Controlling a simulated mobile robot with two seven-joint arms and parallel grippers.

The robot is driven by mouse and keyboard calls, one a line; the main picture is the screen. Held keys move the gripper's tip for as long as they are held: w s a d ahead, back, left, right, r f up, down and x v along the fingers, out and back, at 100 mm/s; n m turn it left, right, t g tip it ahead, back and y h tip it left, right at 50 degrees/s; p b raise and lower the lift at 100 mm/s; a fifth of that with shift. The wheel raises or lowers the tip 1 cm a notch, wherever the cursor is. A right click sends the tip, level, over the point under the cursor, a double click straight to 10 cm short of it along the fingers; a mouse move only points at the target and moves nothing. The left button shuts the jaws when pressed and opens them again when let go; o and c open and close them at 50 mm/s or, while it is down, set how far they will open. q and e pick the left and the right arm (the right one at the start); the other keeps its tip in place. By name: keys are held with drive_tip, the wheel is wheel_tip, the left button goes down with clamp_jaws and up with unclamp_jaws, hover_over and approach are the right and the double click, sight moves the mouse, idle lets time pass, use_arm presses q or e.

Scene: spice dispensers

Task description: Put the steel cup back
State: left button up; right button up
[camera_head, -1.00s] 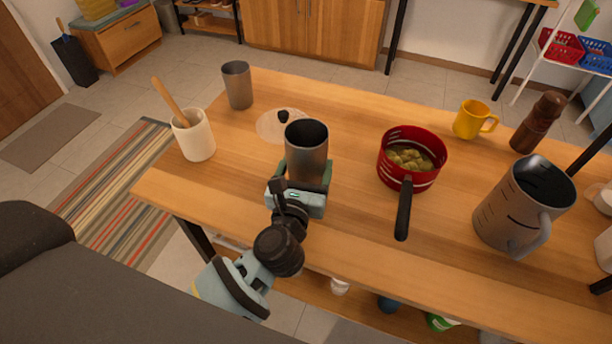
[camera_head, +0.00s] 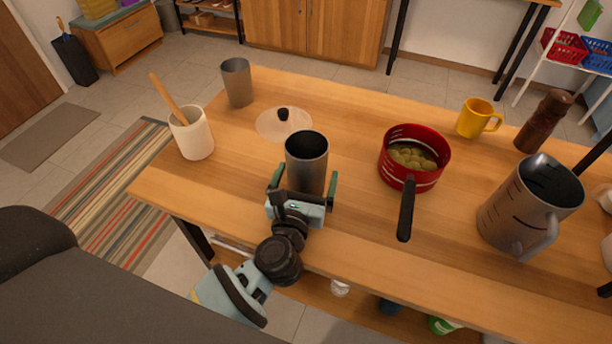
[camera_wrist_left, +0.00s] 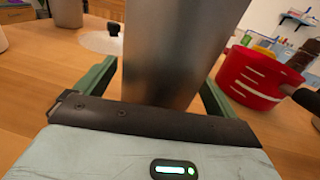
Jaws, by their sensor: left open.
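A steel cup (camera_head: 306,165) stands upright on the wooden table near its front edge, left of the red pot. My left gripper (camera_head: 304,182) is open around it, with one green finger on each side. In the left wrist view the cup (camera_wrist_left: 172,50) fills the middle between the spread fingers (camera_wrist_left: 160,88), with a visible gap on the right side. Its base is hidden behind the gripper body. A second similar steel cup (camera_head: 237,83) stands at the back left corner of the table. My right gripper is not in view.
A clear lid with a black knob (camera_head: 283,116) lies behind the near cup. A white crock with a wooden spoon (camera_head: 193,136) is at left. The red pot (camera_head: 413,184), steel pitcher (camera_head: 520,215), yellow mug (camera_head: 474,118) and brown mill (camera_head: 543,122) are at right.

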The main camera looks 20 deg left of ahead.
use_arm(q)
drive_tip(key=shift+r, duration=0.2)
drive_tip(key=s, duration=0.7)
drive_tip(key=s+d+b, duration=0.1)
drive_tip(key=s, duration=0.2)
drive_tip(key=shift+s+d+f, duration=0.1)
drive_tip(key=shift+s, duration=0.9)
